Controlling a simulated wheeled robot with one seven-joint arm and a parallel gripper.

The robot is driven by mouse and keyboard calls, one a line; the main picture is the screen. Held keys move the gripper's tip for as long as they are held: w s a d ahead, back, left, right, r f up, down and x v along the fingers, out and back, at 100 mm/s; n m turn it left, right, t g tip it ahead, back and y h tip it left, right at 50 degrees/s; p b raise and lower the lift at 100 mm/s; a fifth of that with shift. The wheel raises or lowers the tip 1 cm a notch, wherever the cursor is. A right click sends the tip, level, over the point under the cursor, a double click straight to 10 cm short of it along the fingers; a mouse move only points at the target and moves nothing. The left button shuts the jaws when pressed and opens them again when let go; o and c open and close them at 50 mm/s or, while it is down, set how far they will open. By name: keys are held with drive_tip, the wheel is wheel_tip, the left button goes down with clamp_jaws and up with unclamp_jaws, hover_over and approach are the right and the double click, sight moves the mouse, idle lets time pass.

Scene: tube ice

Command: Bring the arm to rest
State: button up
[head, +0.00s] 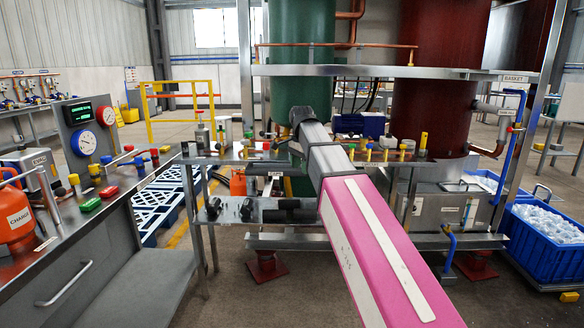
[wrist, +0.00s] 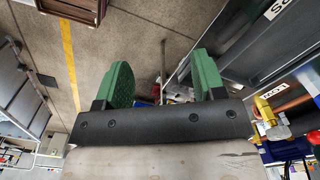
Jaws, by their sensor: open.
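My arm shows in the head view with a wide pink and white link (head: 372,250) rising from the lower right. A grey link (head: 328,160) continues from it toward the green tank (head: 300,60). The arm's dark far end is in front of the tank, and my gripper's fingers cannot be made out there. In the wrist view my gripper (wrist: 163,68) has two green pads set wide apart on a dark bar. Nothing is between them, and the concrete floor shows beyond.
A bench with gauges (head: 84,143) and an orange canister (head: 14,222) stands at left. A metal shelf with valves (head: 390,158) runs behind the arm. A dark red tank (head: 435,70) stands right of the green one. A blue ice bin (head: 545,255) is at right.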

drive_tip(key=s+d+f+n, duration=0.4)
drive_tip(key=s+d+f, duration=0.1)
drive_tip(key=f, duration=0.8)
drive_tip(key=s+d+f+n, duration=0.3)
drive_tip(key=s+d+f, duration=0.2)
drive_tip(key=f, duration=0.8)
drive_tip(key=s+d+f+n, duration=0.4)
drive_tip(key=s+f, duration=0.4)
drive_tip(key=f, duration=0.5)
drive_tip(key=shift+s+d+n, duration=0.3)
drive_tip(key=shift+s+d, duration=0.05)
drive_tip(key=shift+d, duration=0.5)
